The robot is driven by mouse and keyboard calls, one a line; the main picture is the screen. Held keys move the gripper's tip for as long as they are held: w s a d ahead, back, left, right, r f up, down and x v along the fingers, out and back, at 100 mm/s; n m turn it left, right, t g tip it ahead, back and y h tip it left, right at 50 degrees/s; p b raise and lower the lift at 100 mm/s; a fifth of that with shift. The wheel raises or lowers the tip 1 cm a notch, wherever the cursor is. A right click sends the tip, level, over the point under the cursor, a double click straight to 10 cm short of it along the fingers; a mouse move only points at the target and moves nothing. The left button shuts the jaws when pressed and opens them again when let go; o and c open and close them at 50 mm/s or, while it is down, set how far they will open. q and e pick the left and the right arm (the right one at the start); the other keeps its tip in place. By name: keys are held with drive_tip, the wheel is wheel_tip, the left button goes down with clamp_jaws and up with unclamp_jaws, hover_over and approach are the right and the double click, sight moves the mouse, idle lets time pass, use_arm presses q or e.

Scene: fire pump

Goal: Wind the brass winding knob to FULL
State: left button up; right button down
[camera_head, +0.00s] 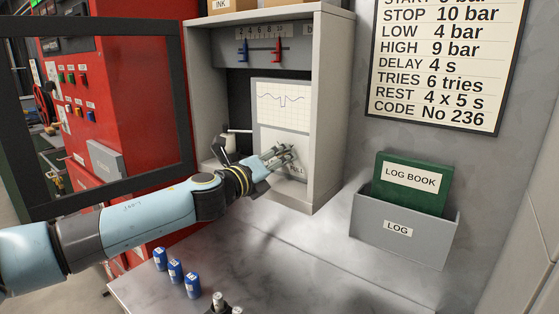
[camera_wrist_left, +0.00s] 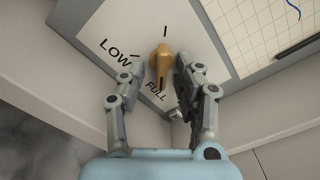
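The brass winding knob (camera_wrist_left: 159,62) shows in the left wrist view on a pale plate marked LOW and FULL. Its long grip runs nearly up and down the picture, with its lower end near a dark mark above the word FULL. My left gripper (camera_wrist_left: 159,68) has one finger on each side of the knob. A gap shows at the left finger, and the right finger is very close to the knob; I cannot tell if it touches. In the head view my left gripper (camera_head: 282,154) reaches into the grey recorder case (camera_head: 328,110) and hides the knob.
A chart sheet (camera_head: 283,105) and red and blue pointers are above the gripper. The open framed door (camera_head: 103,190) stands left of the case. A log book (camera_head: 410,182) sits in a wall holder at right.

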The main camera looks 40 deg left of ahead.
use_arm(q)
drive_tip(key=s+d, duration=0.1)
drive_tip(key=s, duration=1.1)
drive_tip(key=shift+d, duration=0.15)
